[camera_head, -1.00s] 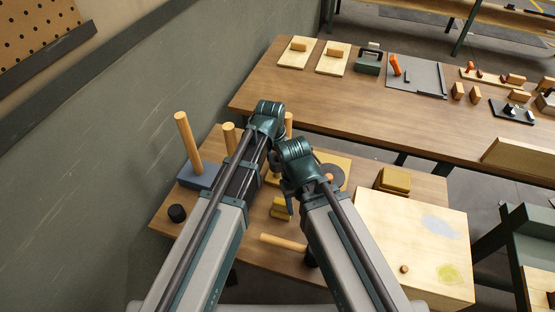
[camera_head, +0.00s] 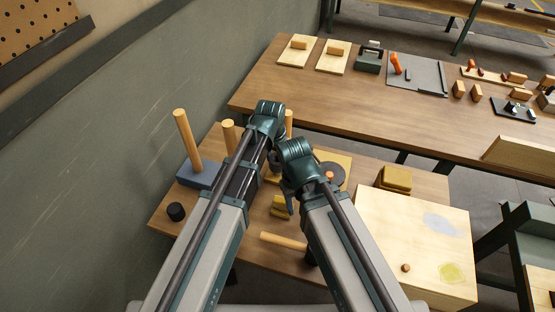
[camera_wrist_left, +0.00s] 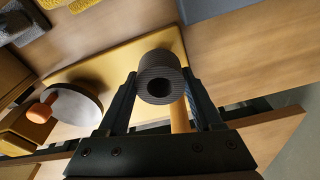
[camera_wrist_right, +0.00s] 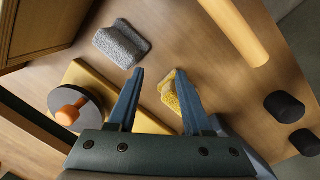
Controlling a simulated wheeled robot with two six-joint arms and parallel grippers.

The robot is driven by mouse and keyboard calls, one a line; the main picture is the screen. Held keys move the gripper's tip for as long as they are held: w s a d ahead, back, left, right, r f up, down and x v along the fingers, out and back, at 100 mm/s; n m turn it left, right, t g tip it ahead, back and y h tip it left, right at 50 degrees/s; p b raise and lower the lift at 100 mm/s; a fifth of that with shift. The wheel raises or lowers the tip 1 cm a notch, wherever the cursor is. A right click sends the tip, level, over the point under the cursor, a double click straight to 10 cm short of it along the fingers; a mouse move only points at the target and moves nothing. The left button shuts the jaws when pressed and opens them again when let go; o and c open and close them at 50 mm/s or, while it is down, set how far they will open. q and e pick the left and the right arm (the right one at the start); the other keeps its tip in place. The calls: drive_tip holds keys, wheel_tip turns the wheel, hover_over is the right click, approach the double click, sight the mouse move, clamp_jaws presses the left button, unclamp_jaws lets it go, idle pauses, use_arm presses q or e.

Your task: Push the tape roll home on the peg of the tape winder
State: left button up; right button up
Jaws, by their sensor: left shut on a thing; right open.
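A dark ribbed tape roll (camera_wrist_left: 150,70) is between the fingers of my left gripper (camera_wrist_left: 160,78), which is shut on it. Its open hole faces the left wrist camera and looks dark inside. A light wooden peg (camera_wrist_left: 180,117) shows beside the roll, close to one finger; I cannot tell how the two are engaged. The tape winder's yellow base (camera_wrist_left: 95,68) lies beyond the roll, with a grey disc and orange knob (camera_wrist_left: 72,108) on it. In the head view my arms hide most of the winder (camera_head: 340,160). My right gripper (camera_wrist_right: 159,74) is open and empty above the table.
A yellow sponge (camera_wrist_right: 172,97) and a grey sponge (camera_wrist_right: 122,43) lie below my right gripper. A blue block with a tall peg (camera_head: 199,174) and a black cylinder (camera_head: 176,212) stand left. A wooden cylinder (camera_head: 283,241) lies in front; a pale box (camera_head: 400,230) stands right.

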sight(278, 167)
use_arm(q)
drive_tip(key=shift+f+b, duration=1.95)
drive_tip(key=shift+f, duration=0.1)
use_arm(e)
drive_tip(key=shift+f, duration=2.05)
use_arm(q)
drive_tip(key=o, duration=1.4)
drive_tip(key=shift+r, duration=0.1)
use_arm(e)
drive_tip(key=shift+r, duration=0.1)
use_arm(q)
drive_tip(key=r+p, duration=0.4)
drive_tip(key=s+r+p, duration=0.1)
drive_tip(key=r+p, duration=0.4)
drive_tip(key=a+r+p, duration=0.1)
drive_tip(key=r+p, duration=0.3)
drive_tip(key=shift+s+r+p, duration=0.35)
drive_tip(key=shift+p, duration=0.05)
drive_tip(key=shift+a, duration=0.1)
use_arm(e)
wheel_tip(278, 167, up, 14)
drive_tip(key=shift+f, duration=0.2)
use_arm(q)
drive_tip(key=shift+f, duration=0.1)
